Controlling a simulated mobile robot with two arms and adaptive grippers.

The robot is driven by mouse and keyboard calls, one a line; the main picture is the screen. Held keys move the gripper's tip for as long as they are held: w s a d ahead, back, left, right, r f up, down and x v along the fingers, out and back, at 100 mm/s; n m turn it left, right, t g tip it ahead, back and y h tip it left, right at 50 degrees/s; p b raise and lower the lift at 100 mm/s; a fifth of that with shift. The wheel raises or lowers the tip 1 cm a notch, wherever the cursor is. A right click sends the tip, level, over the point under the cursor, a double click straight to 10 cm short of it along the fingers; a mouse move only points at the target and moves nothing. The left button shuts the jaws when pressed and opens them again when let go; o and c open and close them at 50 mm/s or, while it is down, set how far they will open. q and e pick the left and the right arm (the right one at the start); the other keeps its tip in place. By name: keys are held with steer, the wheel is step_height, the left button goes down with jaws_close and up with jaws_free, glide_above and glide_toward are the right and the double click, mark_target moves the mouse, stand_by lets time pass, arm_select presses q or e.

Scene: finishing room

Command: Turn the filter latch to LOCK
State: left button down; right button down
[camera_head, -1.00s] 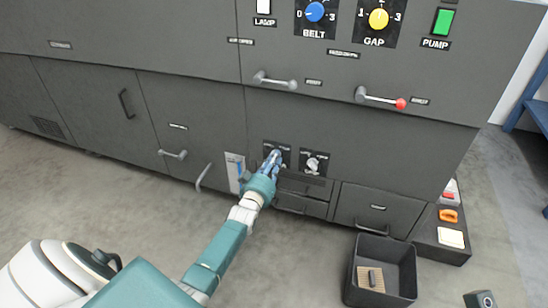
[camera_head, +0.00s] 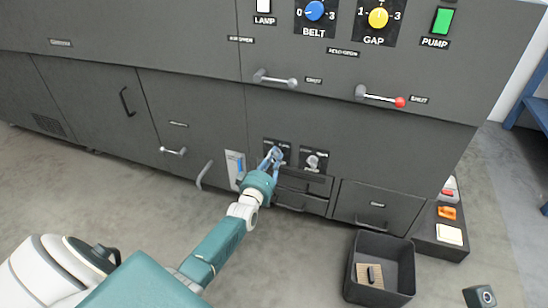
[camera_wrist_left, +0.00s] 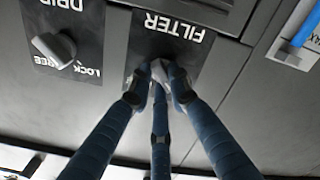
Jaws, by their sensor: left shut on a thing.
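The filter latch (camera_wrist_left: 159,69) is a small grey knob on a dark plate marked FILTER (camera_wrist_left: 170,30), which appears upside down in the left wrist view. My left gripper (camera_wrist_left: 160,82) has its blue fingers around the knob and is shut on it. The fingers cover most of the knob and any position marks on its plate, so its setting cannot be read. In the head view, my left gripper (camera_head: 272,156) is at the same plate, low on the grey machine front. My right gripper is not in view.
The similar DRIP latch (camera_wrist_left: 54,47), with LOCK and FREE marks, is beside it. A blue-marked gauge (camera_head: 235,166) and a curved handle (camera_head: 203,176) are left of the gripper. Drawers (camera_head: 375,208) are to the right. A dark open bin (camera_head: 398,263) stands on the floor.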

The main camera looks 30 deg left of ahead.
arm_select(q)
steer(key=shift+w+a+r, duration=0.1)
steer(key=shift+w+r, duration=0.05)
steer(key=shift+r, duration=0.15)
steer(key=c, duration=2)
jaws_free()
steer(key=shift+c, duration=0.2)
steer(key=o, duration=0.5)
steer(key=shift+c, duration=0.2)
steer(key=shift+f, duration=0.1)
steer(key=v, duration=1.2)
